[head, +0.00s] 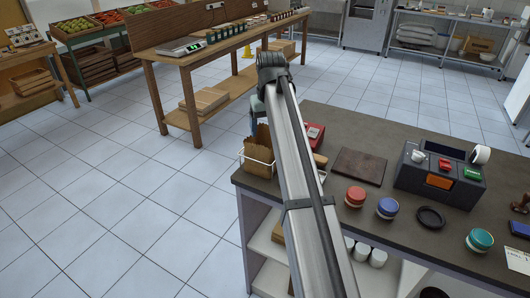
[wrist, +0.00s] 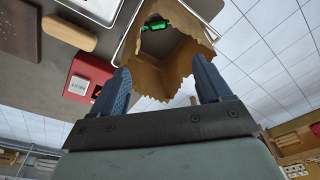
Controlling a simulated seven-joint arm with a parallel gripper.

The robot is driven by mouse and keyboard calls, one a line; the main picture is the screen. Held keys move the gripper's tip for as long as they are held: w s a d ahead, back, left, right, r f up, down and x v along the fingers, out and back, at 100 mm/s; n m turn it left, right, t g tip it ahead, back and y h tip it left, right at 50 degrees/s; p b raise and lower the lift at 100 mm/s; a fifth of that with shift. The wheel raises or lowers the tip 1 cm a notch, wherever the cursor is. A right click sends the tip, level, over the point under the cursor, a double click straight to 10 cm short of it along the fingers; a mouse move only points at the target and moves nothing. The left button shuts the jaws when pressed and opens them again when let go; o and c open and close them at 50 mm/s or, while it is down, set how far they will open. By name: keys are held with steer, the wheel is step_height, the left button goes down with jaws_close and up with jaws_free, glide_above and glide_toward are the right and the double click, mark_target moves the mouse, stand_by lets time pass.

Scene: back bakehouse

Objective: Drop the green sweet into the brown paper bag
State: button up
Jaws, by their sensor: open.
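The brown paper bag (head: 258,147) stands open in a white wire holder at the counter's left end; its jagged mouth also shows in the wrist view (wrist: 177,62). The green sweet (wrist: 156,25) shows within the bag's mouth in the wrist view, apart from my fingers, and appears to lie inside the bag. My gripper (wrist: 161,88) is open and empty, with its two blue fingers on either side of the bag's near rim in that view. I cannot tell whether they touch the paper. In the head view my arm hides most of the gripper.
A red box (head: 314,134) stands close beside the bag, with a brown board (head: 360,165) to its right. A red tin (head: 355,196), a blue tin (head: 388,207) and a dark compartment unit (head: 440,178) stand further right. Floor lies open left of the counter.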

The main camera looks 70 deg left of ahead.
step_height(320, 180, up, 12)
steer(key=d, duration=0.2)
steer(key=shift+r, duration=0.15)
stand_by(0.5)
